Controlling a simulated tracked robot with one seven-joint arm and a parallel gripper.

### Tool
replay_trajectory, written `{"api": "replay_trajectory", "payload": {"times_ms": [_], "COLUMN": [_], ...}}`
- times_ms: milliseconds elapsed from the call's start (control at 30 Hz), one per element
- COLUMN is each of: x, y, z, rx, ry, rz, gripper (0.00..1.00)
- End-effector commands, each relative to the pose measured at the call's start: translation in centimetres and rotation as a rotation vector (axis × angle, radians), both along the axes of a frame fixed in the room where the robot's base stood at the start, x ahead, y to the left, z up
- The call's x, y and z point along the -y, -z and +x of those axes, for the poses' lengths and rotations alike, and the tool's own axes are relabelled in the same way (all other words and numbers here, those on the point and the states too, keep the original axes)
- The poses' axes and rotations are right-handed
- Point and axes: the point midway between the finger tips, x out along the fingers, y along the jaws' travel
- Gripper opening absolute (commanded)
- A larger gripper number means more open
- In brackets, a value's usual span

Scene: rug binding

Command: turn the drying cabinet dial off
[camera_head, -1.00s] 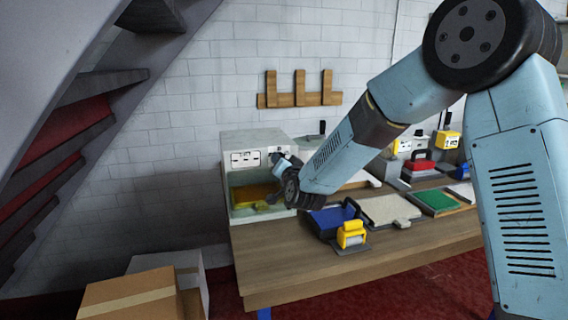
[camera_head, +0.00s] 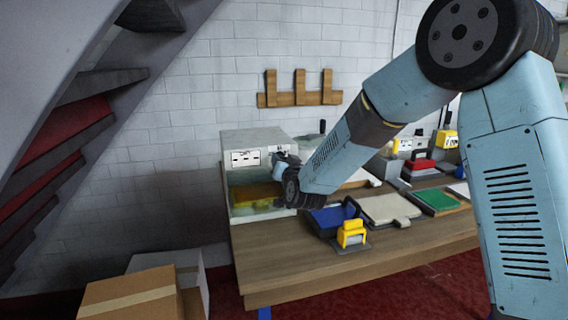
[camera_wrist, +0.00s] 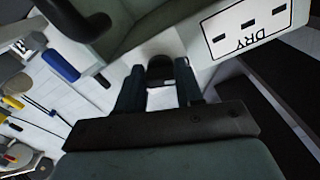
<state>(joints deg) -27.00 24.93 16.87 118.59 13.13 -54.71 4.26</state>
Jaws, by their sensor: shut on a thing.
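The drying cabinet (camera_head: 236,140) is a pale grey box with a glass-like front at the left end of the bench. Its white label panel (camera_head: 246,158) reads DRY in the wrist view (camera_wrist: 247,28), where it appears upside down. The dial (camera_wrist: 160,68) is a dark knob between my fingertips. My gripper (camera_wrist: 160,82) is shut on it, one dark finger on each side. In the head view my gripper (camera_head: 284,160) is at the upper right of the cabinet front and hides most of the dial. I cannot read the dial's setting.
A yellow item (camera_head: 258,194) shows inside the cabinet. A blue tray (camera_head: 330,217), a yellow-topped tool (camera_head: 352,234) and a green pad (camera_head: 436,200) sit on the wooden bench (camera_head: 290,268). A wooden rack (camera_head: 300,97) hangs on the wall. Cardboard boxes (camera_head: 135,297) stand at lower left.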

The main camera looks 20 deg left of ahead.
Motion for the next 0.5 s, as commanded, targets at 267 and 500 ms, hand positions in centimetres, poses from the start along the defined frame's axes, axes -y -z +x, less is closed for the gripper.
{"api": "replay_trajectory", "payload": {"times_ms": [267, 500], "x": [0.23, 0.16], "y": [0.43, 0.22], "z": [0.07, 0.06], "rx": [-0.007, -0.004], "ry": [0.003, 0.002], "rz": [-0.004, -0.003], "gripper": [0.56, 0.62]}}
